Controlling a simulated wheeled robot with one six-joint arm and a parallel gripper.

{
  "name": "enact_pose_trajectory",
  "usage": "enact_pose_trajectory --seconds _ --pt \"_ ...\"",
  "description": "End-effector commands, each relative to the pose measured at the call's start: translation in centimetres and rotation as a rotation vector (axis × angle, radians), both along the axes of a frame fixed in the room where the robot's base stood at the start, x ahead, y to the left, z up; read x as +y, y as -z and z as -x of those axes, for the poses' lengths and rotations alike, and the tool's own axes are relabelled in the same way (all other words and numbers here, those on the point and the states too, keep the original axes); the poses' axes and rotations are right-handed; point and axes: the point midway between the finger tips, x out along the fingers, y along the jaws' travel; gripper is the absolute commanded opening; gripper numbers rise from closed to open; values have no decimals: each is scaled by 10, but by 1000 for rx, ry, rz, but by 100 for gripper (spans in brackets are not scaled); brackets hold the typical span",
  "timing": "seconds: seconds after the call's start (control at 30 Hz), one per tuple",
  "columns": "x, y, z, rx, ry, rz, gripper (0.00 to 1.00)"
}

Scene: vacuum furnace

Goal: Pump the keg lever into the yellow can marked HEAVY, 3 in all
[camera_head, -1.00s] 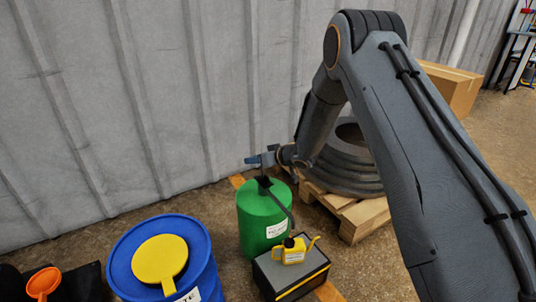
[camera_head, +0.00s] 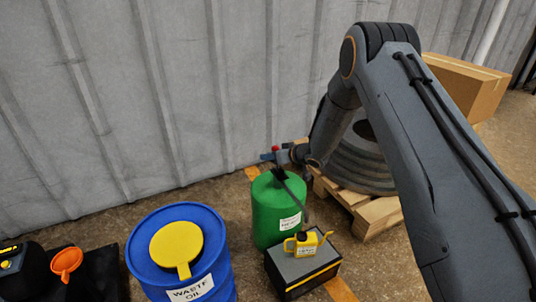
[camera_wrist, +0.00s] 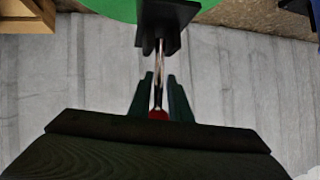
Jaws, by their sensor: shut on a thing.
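The green keg (camera_head: 276,215) stands on the floor near the wall, with a black fitting on top and a dark spout hose reaching down to the right. The yellow can (camera_head: 304,245) stands upright on a black box (camera_head: 303,272) in front of the keg; its label is too small to read. The hose end is close to the can's mouth; I cannot tell whether it is inside. My gripper (camera_head: 275,155) is above the keg, shut on the lever. In the wrist view my gripper (camera_wrist: 159,100) has the thin metal lever (camera_wrist: 159,62) between its fingers, red knob at its end.
A blue barrel (camera_head: 210,268) with a yellow lid part stands left of the keg. An orange funnel (camera_head: 66,261) lies farther left. A wooden pallet (camera_head: 368,217) with dark stacked rings and a cardboard box (camera_head: 465,88) are at the right. The corrugated wall is close behind.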

Motion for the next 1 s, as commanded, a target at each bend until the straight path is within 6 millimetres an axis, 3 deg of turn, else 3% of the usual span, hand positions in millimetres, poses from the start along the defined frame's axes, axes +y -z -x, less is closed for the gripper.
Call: enact_pose_trajectory --seconds 1.0 --pt "7 -12 -7 -19 0 -15 0"
